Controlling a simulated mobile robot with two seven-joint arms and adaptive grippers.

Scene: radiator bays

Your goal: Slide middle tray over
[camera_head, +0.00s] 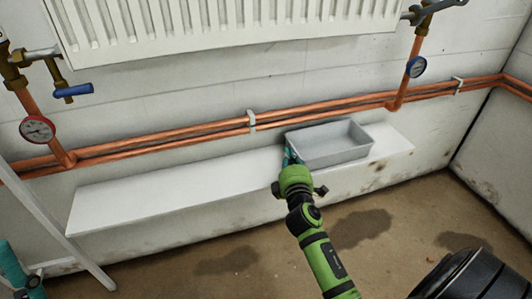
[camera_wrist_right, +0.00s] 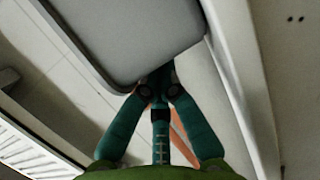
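A grey rectangular open tray (camera_head: 335,155) sits on the right part of a long white ledge below the radiator. It looks empty. My right gripper (camera_head: 290,155) is at the tray's left end, its teal fingertips close against the end wall. In the right wrist view the fingers (camera_wrist_right: 159,76) come together at the tips, beside the edge of the tray (camera_wrist_right: 130,35). The tips look shut with nothing seen between them; contact with the tray is hard to tell. A teal part of my left gripper (camera_head: 12,265) shows at the lower left edge; its fingertips are not clear.
The white ledge (camera_head: 150,200) is bare left of the tray, with a short free stretch at its right end. Copper pipes (camera_head: 180,140) run along the wall behind. Gauges and valves hang at both sides of the radiator (camera_head: 230,25). A white slanted bar stands at left.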

